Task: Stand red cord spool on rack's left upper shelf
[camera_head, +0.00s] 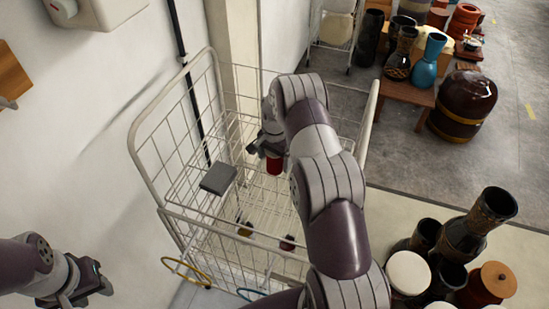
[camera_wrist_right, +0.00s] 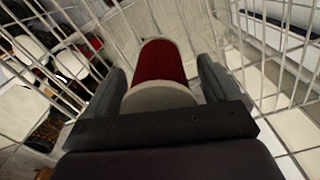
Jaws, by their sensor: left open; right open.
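The red cord spool (camera_head: 274,166) shows just below my right gripper (camera_head: 267,146) in the head view, by the upper shelf of the white wire rack (camera_head: 143,152). In the right wrist view the spool (camera_wrist_right: 160,65) has a red winding and pale ends, and its near end faces the camera. It lies between the two dark fingers of my open right gripper (camera_wrist_right: 162,88). Whether it rests on the shelf wires is hard to tell. My left gripper (camera_head: 90,284) is open and empty at the lower left, away from the rack.
A dark grey box (camera_head: 218,179) sits at the rack's left. Drums (camera_head: 465,235) crowd the lower right. A wooden table (camera_head: 405,94) with vases stands at the back.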

